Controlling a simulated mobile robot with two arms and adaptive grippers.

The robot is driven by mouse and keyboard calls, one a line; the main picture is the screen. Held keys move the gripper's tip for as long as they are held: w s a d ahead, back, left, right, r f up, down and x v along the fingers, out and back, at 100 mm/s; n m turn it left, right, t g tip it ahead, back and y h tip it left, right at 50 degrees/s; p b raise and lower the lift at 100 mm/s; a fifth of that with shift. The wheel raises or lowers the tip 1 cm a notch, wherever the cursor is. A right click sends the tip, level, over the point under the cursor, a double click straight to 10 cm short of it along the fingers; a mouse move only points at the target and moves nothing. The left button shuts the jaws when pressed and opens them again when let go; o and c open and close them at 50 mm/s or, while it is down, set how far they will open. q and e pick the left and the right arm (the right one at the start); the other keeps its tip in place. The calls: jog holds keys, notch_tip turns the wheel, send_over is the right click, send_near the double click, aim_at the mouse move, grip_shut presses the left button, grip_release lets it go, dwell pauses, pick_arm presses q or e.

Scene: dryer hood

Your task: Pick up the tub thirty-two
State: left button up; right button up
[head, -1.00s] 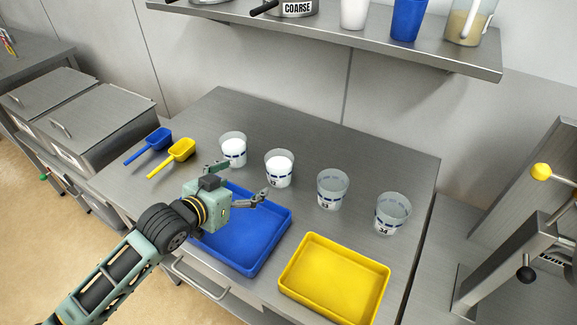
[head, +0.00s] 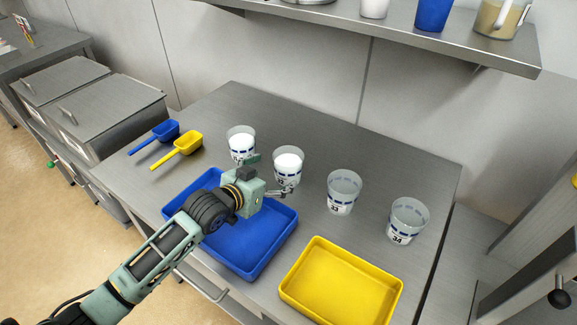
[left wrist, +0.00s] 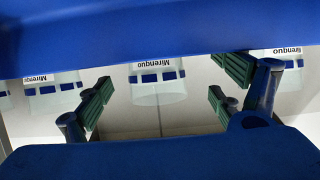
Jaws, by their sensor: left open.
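Tub thirty-two (head: 288,163) looks to be the second clear tub from the left, holding white contents. Its number is partly hidden by my gripper. My left gripper (head: 266,176) is open, just in front of this tub and above the far part of the blue tray. One finger is to the tub's left, the other low at its front. In the left wrist view, which looks upside down, a tub (left wrist: 158,90) shows between the fingers, beyond their tips. The gripper holds nothing. My right gripper is not in view.
A white-filled tub (head: 241,142) stands close on the left; tubs 33 (head: 341,203) and 34 (head: 403,234) stand right. The blue tray (head: 240,254) and yellow tray (head: 340,283) lie in front. Blue (head: 165,131) and yellow (head: 188,144) scoops lie left. A shelf (head: 440,45) overhangs behind.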

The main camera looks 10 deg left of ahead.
pick_arm(q)
jog(key=shift+d+p+x, duration=0.2)
jog(key=shift+p+x, duration=0.1)
jog(key=shift+x, duration=1.1)
jog(key=shift+d+p+x, duration=0.2)
jog(key=shift+p+x, duration=0.05)
jog(key=shift+x, duration=1.15)
jog(key=shift+s+r, duration=0.1)
jog(key=shift+s, duration=0.1)
jog(key=shift+r, duration=0.1)
jog(key=c, duration=1.5)
